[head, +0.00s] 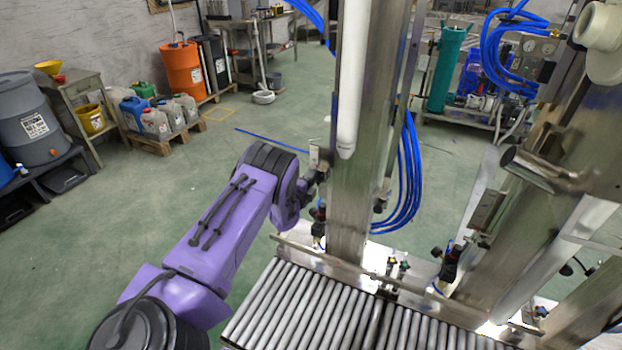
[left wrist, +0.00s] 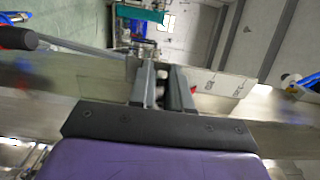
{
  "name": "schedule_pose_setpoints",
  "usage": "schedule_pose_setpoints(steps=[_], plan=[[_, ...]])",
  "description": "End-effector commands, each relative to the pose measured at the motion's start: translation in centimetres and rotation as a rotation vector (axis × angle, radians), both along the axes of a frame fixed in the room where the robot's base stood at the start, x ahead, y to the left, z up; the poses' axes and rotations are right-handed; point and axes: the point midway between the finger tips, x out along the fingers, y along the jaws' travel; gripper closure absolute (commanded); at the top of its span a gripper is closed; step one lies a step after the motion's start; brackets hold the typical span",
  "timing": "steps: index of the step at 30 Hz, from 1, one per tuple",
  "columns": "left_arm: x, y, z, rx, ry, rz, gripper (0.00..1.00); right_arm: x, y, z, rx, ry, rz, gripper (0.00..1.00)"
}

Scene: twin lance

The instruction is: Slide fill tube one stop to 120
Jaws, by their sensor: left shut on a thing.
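A white tube (head: 349,85), which looks like the fill tube, hangs upright in front of a steel column (head: 352,205). Its rounded lower end is above the roller conveyor. My left gripper (head: 316,172) is at the column's left side, below and left of the tube end, by a small metal bracket. It is shut on a small metal part there, mostly hidden by the fingers. In the left wrist view, the two grey fingers (left wrist: 161,82) stand close together around it, beside a pale plate (left wrist: 222,83) with dark marks too small to read. My right gripper is out of view.
The roller conveyor (head: 300,310) runs below the column. Valves and fittings (head: 450,262) and a second steel column (head: 520,240) stand to the right. Blue hoses (head: 407,180) hang behind the first column. Open green floor lies to the left.

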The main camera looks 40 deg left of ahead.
Motion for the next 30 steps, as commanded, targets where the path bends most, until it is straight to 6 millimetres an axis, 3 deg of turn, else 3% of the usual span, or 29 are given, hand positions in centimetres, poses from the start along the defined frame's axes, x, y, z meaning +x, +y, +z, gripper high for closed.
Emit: schedule_pose_setpoints(steps=[30], plan=[[0.1, 0.0, 5.3, 0.001, -0.004, -0.001, 1.0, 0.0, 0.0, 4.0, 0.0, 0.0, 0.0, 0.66]])
